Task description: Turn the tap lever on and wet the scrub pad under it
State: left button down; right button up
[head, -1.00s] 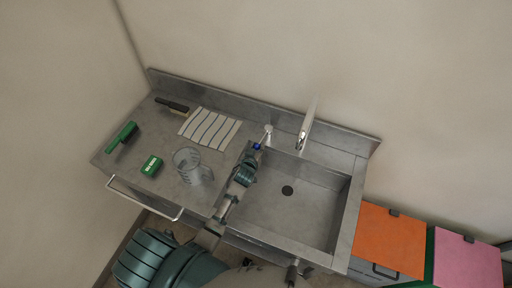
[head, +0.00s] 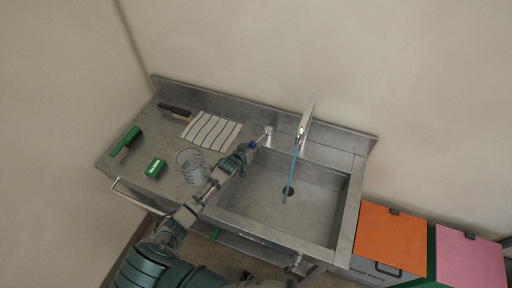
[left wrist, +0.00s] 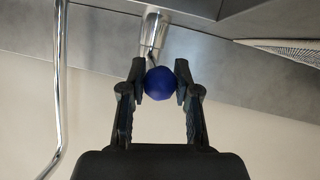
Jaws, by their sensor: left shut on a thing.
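The tap lever has a blue ball knob (left wrist: 160,83) on its end; its metal base (head: 268,132) stands behind the sink, left of the spout (head: 307,118). My left gripper (head: 247,149) is shut on the knob, one finger on each side in the left wrist view. A blue stream of water (head: 292,175) runs from the spout to the drain. A green block with a white marking (head: 155,168), seemingly the scrub pad, lies on the left counter, away from the water. My right gripper is not in view.
The sink basin (head: 318,215) is empty apart from the water. A clear jug (head: 190,162) stands close beside my left arm. A striped cloth (head: 212,130), a dark-handled brush (head: 174,109) and a green brush (head: 126,140) lie on the counter. Orange (head: 390,237) and pink (head: 468,259) lidded bins stand right.

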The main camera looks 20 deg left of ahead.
pick_arm(q)
jog(key=shift+a+r, duration=0.1)
jog(key=shift+a, duration=0.05)
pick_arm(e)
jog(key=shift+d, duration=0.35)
pick_arm(q)
jog(key=c, duration=0.9)
grip_release()
jog(key=shift+a, duration=0.1)
jog(key=shift+o, duration=0.4)
jog(key=shift+s+r, duration=0.1)
jog(key=shift+s, duration=0.2)
jog(key=shift+a, duration=0.1)
jog(key=shift+s, duration=0.15)
jog(key=v, duration=1.1)
jog(key=shift+s+a, duration=0.15)
jog(key=shift+s, duration=0.1)
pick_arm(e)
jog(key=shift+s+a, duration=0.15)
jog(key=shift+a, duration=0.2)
